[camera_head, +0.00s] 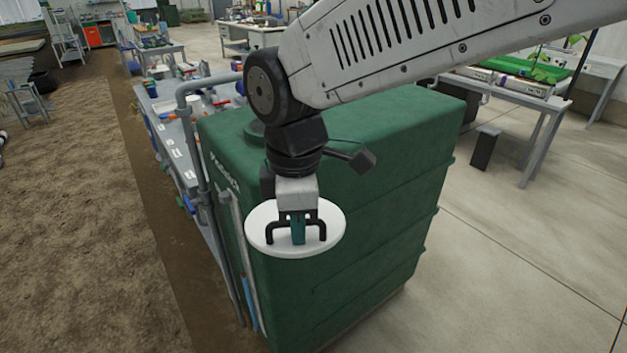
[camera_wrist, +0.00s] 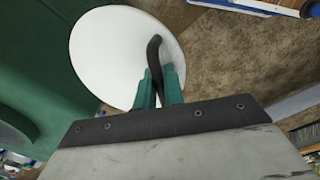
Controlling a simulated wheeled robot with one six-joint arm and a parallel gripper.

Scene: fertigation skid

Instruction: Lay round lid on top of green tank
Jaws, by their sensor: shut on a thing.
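The round lid (camera_head: 262,240) is a white disc with a black handle, held in front of the near side of the green tank (camera_head: 400,140). My gripper (camera_head: 298,238) is shut on the lid's handle, with its teal fingers around it. In the wrist view the lid (camera_wrist: 105,55) lies beyond the fingertips (camera_wrist: 160,88), and the black handle rises between them. The green tank (camera_wrist: 35,50) fills the left of the wrist view. A raised round rim (camera_head: 255,132) on the tank top is partly hidden behind my arm.
Grey pipes (camera_head: 190,110) run up and along the tank's left side. A long bench (camera_head: 170,130) with tools and bottles stands left of the tank. Another table (camera_head: 510,85) with a green tray is at the right. Concrete floor (camera_head: 520,250) is clear at the right front.

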